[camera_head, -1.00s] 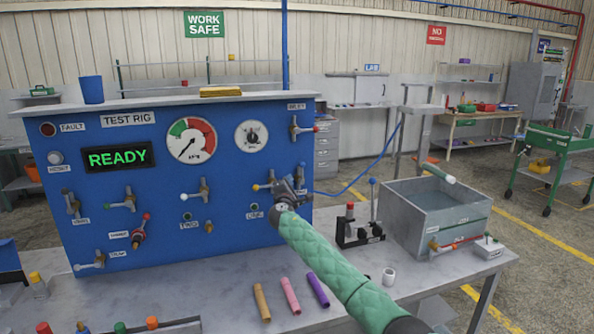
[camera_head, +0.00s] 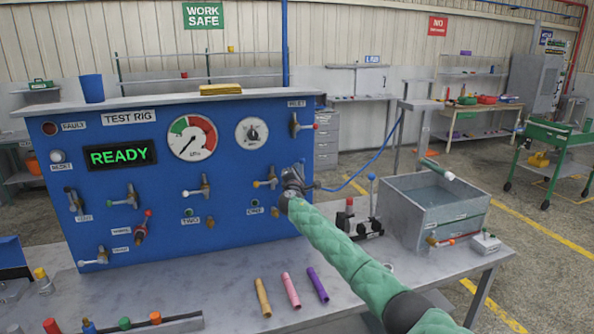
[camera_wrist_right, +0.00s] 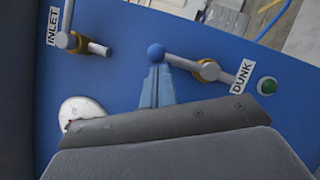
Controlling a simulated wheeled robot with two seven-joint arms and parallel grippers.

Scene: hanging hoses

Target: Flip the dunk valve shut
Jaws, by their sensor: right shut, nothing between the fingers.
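The dunk valve (camera_wrist_right: 207,70) is on the blue panel in the right wrist view, beside its DUNK label. Its grey lever runs left across that picture to a blue ball knob (camera_wrist_right: 155,53). My right gripper (camera_wrist_right: 156,78) is shut and empty. Its blue-grey fingertips are just below the knob in that view; I cannot tell whether they touch it. In the head view my right gripper (camera_head: 293,174) is at the panel's right part and hides most of the dunk valve. My left gripper is not in view.
The inlet valve (camera_wrist_right: 72,42) is nearby on the panel, with a green lamp (camera_wrist_right: 267,86) beside the DUNK label. A yellow-tipped valve (camera_head: 271,179) is left of my gripper. A water tank (camera_head: 437,210) and small stand (camera_head: 358,217) occupy the bench to the right.

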